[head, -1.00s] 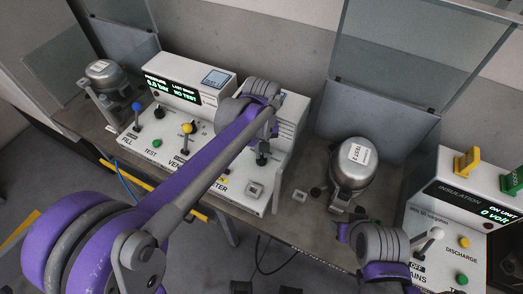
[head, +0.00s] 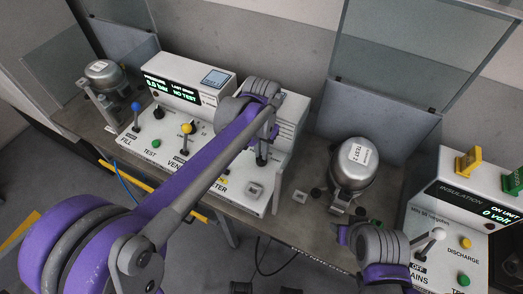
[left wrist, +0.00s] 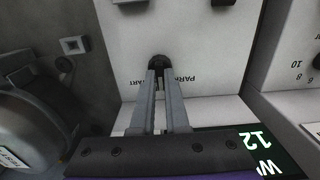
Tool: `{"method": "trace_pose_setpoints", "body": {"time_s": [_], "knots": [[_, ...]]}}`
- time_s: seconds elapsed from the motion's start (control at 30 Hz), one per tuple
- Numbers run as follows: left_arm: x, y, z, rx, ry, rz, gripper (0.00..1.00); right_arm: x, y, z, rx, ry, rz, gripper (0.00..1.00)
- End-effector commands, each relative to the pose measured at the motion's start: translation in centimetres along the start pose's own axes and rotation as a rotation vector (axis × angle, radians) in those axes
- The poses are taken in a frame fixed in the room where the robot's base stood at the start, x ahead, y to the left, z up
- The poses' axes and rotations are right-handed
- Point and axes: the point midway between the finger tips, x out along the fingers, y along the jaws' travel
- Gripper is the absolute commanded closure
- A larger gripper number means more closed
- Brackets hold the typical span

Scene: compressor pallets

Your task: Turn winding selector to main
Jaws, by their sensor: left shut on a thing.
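My left gripper (head: 262,153) reaches over the test panel (head: 215,180) on the left bench, its fingers pointing down at the panel's right part. In the left wrist view its fingers (left wrist: 160,73) are closed around a small dark selector knob (left wrist: 151,62) on the white panel face. Upside-down lettering beside the knob reads PARK and START, partly covered by the fingers. Where the knob points is hidden. In the head view the knob is mostly hidden behind the gripper.
A compressor marked TEST 2 (head: 355,165) stands right of the panel, and another compressor (head: 103,75) stands at the far left. A blue lever (head: 136,106) and a yellow lever (head: 187,128) rise from the panel. An insulation tester (head: 465,205) is at the right.

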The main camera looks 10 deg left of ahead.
Motion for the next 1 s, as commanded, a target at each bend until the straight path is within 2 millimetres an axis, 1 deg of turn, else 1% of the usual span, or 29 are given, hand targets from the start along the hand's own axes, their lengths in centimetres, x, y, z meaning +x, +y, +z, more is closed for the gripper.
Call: {"method": "trace_pose_setpoints", "body": {"time_s": [0.43, 0.47, 0.6, 0.63, 0.87, 1.0], "knots": [[-0.06, -0.01, -0.04, 0.009, 0.001, 0.000, 1.00, 0.00, 0.00, 0.00, 0.000, 0.000, 0.000, 0.50], [-0.06, -0.01, -0.04, 0.009, 0.001, 0.000, 0.84, -0.01, 0.00, -0.01, 0.000, 0.000, 0.000, 0.50], [-0.04, -0.01, -0.03, 0.009, 0.001, 0.000, 0.59, 0.00, 0.00, 0.00, 0.000, 0.000, 0.000, 0.50], [-0.04, -0.01, -0.02, 0.009, 0.001, 0.000, 0.57, 0.00, 0.00, 0.00, 0.000, 0.000, 0.000, 0.50], [-0.03, -0.01, -0.01, 0.009, 0.000, 0.000, 0.57, 0.00, 0.00, 0.00, 0.000, 0.000, 0.000, 0.50], [-0.79, 0.00, -0.02, 0.009, 0.000, 0.000, 0.57, -0.06, 0.00, -0.05, 0.000, 0.000, 0.000, 0.50]]}}
